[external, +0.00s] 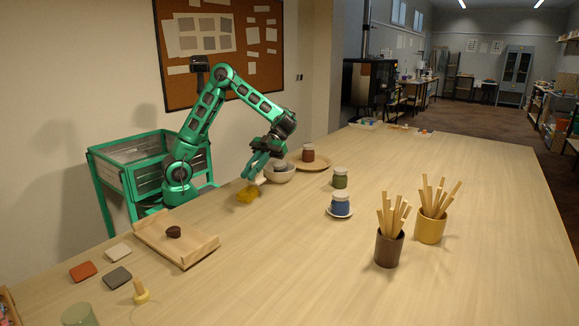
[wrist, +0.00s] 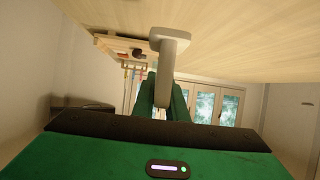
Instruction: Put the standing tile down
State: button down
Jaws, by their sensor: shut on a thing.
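In the external view a mustard-yellow piece (external: 248,194) shows at the fingertips, blurred. I cannot tell for sure that it is the same piece, or whether it touches the table.
Jars (external: 340,178) and stick-filled cups (external: 389,250) stand to the right.

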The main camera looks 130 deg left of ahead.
jog(key=w+d, duration=0.6)
jog(key=d, duration=0.4)
jog(key=w+d+r+m+g, duration=0.1)
jog(key=w+d, duration=0.5)
jog(key=d, duration=0.3)
jog(key=w+d, duration=0.6)
jog(key=d, duration=0.4)
jog(key=x, duration=1.4)
jog(key=shift+w+d+f, duration=0.1)
jog(key=shift+d+f, duration=0.1)
jog(key=shift+f, duration=2.15)
jog(key=shift+f, duration=0.1)
jog(key=c, duration=1.8)
grip_release()
jog(key=shift+o, duration=0.2)
